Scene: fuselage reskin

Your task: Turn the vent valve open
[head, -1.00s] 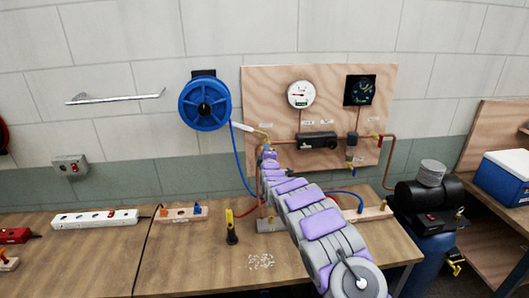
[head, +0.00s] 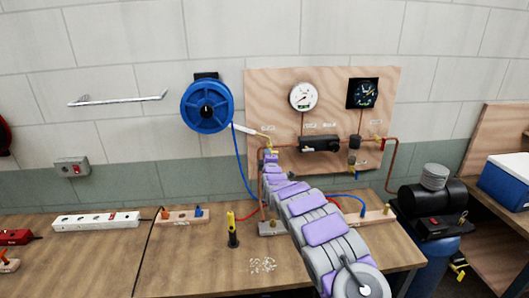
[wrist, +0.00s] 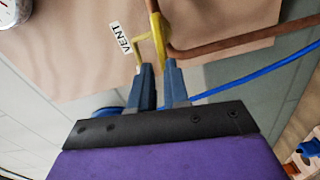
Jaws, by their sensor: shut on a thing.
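The vent valve (wrist: 159,32) has a yellow body and a bent yellow lever, on a copper pipe beside a white "VENT" label (wrist: 120,37). In the wrist view my gripper (wrist: 156,66) is at the lever's lower end, its blue-grey fingers shut on the lever. The exact contact is partly hidden by the fingertips. In the head view my gripper (head: 270,153) is at the left copper pipe on the plywood panel, and my arm hides part of the pipe below.
The panel carries a white gauge (head: 303,97), a black gauge (head: 362,93) and a black pipe-mounted unit (head: 321,143). A blue hose reel (head: 207,106) hangs to the left, its blue hose running close by my arm. A yellow-black tool (head: 232,228) stands on the bench (head: 200,265).

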